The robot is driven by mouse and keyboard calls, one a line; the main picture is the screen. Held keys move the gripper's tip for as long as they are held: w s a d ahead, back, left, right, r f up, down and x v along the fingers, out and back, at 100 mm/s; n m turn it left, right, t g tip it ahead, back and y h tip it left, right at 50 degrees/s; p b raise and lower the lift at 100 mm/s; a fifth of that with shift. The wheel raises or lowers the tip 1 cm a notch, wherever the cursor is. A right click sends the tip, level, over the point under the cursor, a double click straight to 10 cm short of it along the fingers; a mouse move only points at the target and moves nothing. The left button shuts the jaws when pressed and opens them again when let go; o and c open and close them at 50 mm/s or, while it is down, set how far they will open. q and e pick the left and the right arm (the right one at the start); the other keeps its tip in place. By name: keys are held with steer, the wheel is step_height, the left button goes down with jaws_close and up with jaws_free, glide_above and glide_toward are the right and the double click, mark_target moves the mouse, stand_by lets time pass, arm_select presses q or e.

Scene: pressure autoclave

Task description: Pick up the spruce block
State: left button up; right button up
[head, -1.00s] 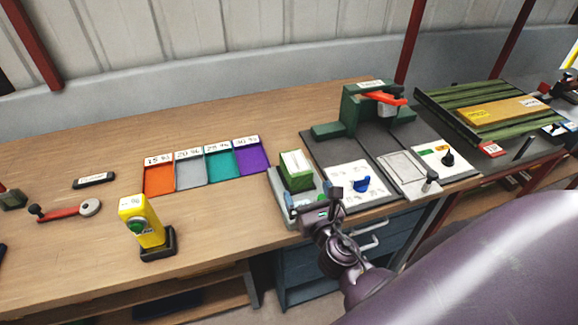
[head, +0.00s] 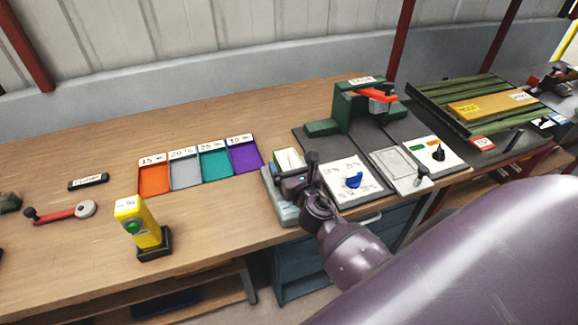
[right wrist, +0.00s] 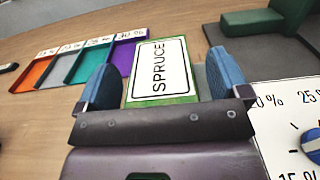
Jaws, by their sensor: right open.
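The spruce block (right wrist: 160,66) has a white label reading SPRUCE and a green edge in the right wrist view. In the head view the spruce block (head: 287,159) sits on a grey stand (head: 281,208) near the bench front, partly hidden by my gripper. My right gripper (head: 294,170) is open just above it. In the right wrist view, the two blue-padded fingers of the right gripper (right wrist: 160,82) are apart, one on each side of the block's near part. I cannot tell whether they touch it. My left gripper is not in view.
Orange, grey, teal and purple trays (head: 200,168) lie to the left. A yellow meter (head: 139,224) stands at the front left. A white dial panel (head: 350,182) and a green press with a red lever (head: 355,106) are close on the right.

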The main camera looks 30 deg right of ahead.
steer(key=shift+c, duration=0.2)
steer(key=c, duration=1.1)
steer(key=shift+o, duration=0.2)
